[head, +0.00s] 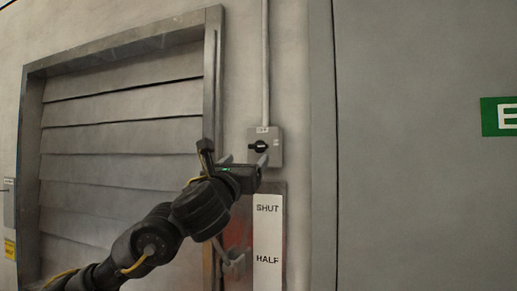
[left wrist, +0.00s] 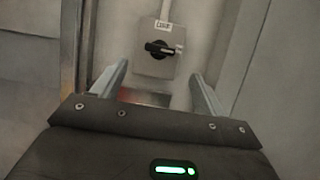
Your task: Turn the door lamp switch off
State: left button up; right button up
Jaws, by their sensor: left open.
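The door lamp switch is a grey box (head: 275,143) with a black rotary knob (head: 258,147), on the wall right of the louvred panel. The knob's handle lies roughly horizontal. A small label sits above it, too small to read surely. In the left wrist view the knob (left wrist: 160,49) shows beyond the fingertips, roughly midway between them. My left gripper (head: 244,160) is in front of the box's lower part, open and empty; its two fingers also show in the left wrist view (left wrist: 160,78), apart from the knob. My right gripper is not in view.
A conduit (head: 265,60) runs up from the box. Below is a plate with a white strip (head: 267,240) marked SHUT and HALF, and a lever (head: 233,262) beside it. The louvred panel's frame (head: 212,80) stands left. A grey door (head: 420,170) is right, with a green sign (head: 499,116).

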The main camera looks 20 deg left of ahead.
aim_at(257, 146)
pick_arm(q)
jog(key=p+x, duration=0.5)
jog(key=x, duration=0.4)
jog(key=shift+w+r, duration=0.1)
jog(key=shift+w, duration=0.05)
jog(key=shift+w+r+p, duration=0.15)
jog(key=shift+w+p, duration=0.2)
jog(key=shift+w, duration=0.35)
jog(key=c, duration=0.9)
jog(key=shift+c, duration=0.4)
